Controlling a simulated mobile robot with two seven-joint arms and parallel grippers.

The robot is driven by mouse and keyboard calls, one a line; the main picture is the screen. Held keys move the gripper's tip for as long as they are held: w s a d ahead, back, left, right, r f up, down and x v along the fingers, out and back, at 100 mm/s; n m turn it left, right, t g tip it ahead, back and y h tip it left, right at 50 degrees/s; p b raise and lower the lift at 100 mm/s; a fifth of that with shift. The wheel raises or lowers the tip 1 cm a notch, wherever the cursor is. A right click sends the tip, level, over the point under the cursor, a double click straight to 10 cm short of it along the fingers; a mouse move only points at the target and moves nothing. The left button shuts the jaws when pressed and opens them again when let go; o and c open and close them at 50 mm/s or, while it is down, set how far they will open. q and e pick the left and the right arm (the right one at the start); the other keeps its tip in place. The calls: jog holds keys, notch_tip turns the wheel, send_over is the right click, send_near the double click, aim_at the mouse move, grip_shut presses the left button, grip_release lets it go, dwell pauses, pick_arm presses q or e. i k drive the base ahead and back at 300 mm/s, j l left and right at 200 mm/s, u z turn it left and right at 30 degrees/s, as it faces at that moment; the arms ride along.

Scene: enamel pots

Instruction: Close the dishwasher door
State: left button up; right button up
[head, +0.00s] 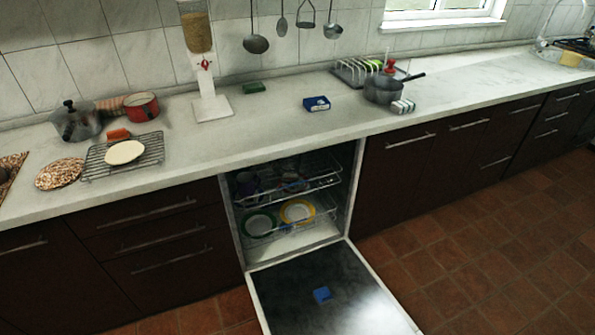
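The dishwasher door (345,290) is folded down, open, at the bottom centre of the head view. Its inner face is dark with a pale rim, and a small blue thing (322,295) sits on it. The dishwasher (294,243) stands open under the counter. Its upper rack (322,183) and lower rack (322,216) are inside the cavity, with plates in the lower one and dishes in the upper one. The door's front edge is cut off by the picture's lower edge. Neither of my grippers is in view.
Dark cabinets with drawers (165,245) flank the dishwasher on the left and more cabinets (400,185) on the right. The counter (250,125) above holds pots, a wire rack (125,155) and a dispenser (205,75). The tiled floor (490,270) right of the door is clear.

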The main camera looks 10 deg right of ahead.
aim_at(284, 299)
jog(key=k+l+z, duration=0.1)
jog(key=k+l, duration=0.25)
jog(key=k, duration=0.2)
jog(key=k+l, duration=0.35)
jog(key=k, duration=0.2)
jog(key=j+z, duration=0.05)
